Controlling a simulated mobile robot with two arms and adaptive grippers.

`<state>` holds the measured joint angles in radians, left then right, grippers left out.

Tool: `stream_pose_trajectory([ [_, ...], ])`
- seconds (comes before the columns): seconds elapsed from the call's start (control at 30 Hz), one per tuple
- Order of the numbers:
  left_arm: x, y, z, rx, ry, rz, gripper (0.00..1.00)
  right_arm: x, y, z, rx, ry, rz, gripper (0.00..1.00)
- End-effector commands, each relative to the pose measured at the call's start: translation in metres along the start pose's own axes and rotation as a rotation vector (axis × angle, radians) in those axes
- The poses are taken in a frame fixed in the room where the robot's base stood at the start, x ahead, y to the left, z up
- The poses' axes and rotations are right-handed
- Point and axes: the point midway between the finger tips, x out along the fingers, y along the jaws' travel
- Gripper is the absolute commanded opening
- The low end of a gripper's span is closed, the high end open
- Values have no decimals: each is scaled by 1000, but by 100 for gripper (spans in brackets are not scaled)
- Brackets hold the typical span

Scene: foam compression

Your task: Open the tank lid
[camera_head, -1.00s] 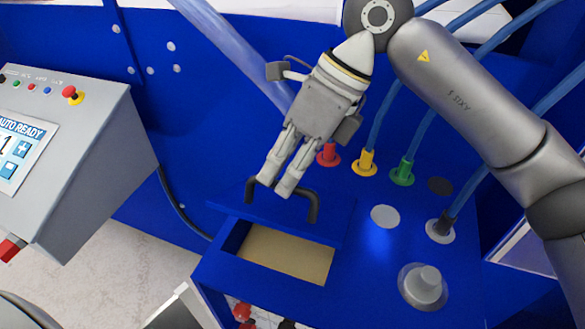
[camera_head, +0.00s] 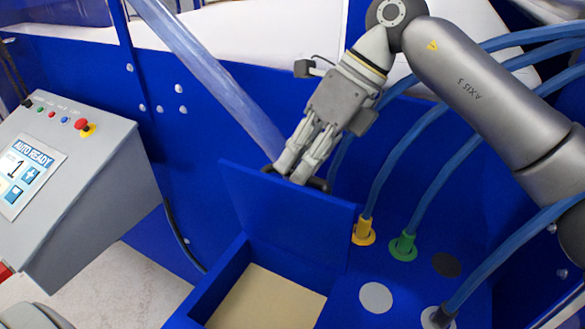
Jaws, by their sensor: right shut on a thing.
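The blue tank lid (camera_head: 285,212) stands raised and tilted up at the back of the tank opening. Its dark handle (camera_head: 318,185) shows partly behind my right gripper's fingers. My right gripper (camera_head: 295,180) is shut on the handle at the lid's upper far side. The tank (camera_head: 212,290) is open below the lid, and a flat tan surface (camera_head: 268,302) shows inside it.
A grey control panel (camera_head: 85,190) with a screen and a red button stands at the left. Yellow (camera_head: 363,232) and green (camera_head: 403,246) hose fittings with blue hoses are right of the lid. A clear tube (camera_head: 215,80) slants down behind the gripper.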

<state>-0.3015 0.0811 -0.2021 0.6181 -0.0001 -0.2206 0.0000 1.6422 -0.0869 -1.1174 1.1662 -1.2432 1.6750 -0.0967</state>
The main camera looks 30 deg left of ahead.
Motion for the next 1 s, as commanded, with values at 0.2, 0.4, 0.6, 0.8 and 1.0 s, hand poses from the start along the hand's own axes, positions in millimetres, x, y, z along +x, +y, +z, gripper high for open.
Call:
stream_pose_trajectory([
  [0.2, 0, -2, 0, -2, -1, -2, 40, 9, -14, -7, 6, 29, -1, 0],
  [0.4, -1, -2, 0, -3, 0, -2, 40, 10, -16, -6, 4, 30, -1, 0],
  [0.6, -1, -2, -1, -3, 1, -2, 40, 10, -16, -6, 3, 30, -1, 0],
  [0.8, -1, -1, -2, -3, 3, -1, 40, 10, -16, -6, 3, 29, -1, 24],
  [1.0, -2, 0, -3, -3, 5, 0, 40, 7, -15, -4, 2, 22, -1, 34],
])
